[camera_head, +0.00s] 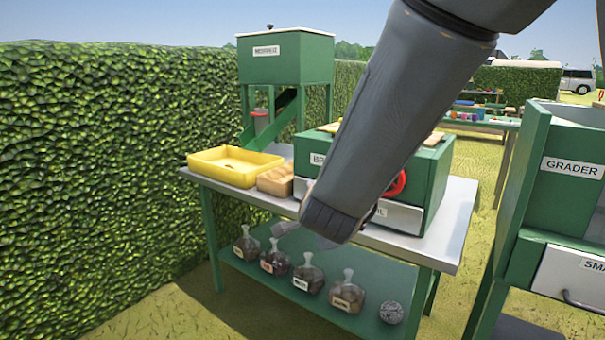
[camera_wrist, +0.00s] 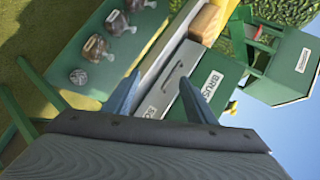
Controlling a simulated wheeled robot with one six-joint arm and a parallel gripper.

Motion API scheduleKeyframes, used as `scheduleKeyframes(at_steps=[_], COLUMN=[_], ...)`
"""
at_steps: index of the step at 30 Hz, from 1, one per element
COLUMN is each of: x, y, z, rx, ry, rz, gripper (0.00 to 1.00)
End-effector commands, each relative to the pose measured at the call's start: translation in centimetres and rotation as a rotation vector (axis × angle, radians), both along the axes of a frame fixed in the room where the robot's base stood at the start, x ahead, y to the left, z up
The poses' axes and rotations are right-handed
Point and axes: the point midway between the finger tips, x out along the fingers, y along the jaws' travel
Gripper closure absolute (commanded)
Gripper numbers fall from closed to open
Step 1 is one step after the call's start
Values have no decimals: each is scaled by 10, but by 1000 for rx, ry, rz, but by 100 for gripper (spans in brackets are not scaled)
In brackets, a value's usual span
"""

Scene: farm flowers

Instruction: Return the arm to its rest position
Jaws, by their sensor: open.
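My arm comes down across the middle of the head view from the top right. My gripper (camera_head: 306,235) is at its lower end, in front of the near edge of the metal-topped table (camera_head: 408,245). In the wrist view my gripper (camera_wrist: 160,82) shows two separated blue-grey fingers with nothing between them. They point toward the green machine with a label starting "BRUS" (camera_wrist: 222,72) and its pale drawer. In the head view my arm hides part of that machine (camera_head: 432,185) and its labels.
A yellow tray (camera_head: 232,178) and a wooden block (camera_head: 275,181) sit on the table. Several labelled flasks (camera_head: 308,277) and a grey ball (camera_head: 391,312) stand on the shelf below. A green grader (camera_head: 535,190) stands right, a hedge (camera_head: 100,190) left. Grass lies between table and grader.

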Motion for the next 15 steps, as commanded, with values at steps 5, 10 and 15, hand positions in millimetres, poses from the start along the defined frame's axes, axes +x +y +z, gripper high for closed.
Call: scheduleKeyframes(at_steps=[5, 10, 15], x=[-55, -126, -190], y=[20, 16, -6], z=[-16, -31, -40], rx=[-203, -416, -578], ry=[202, 382, 527], rz=[376, 747, 1040], gripper=[49, 49, 49])
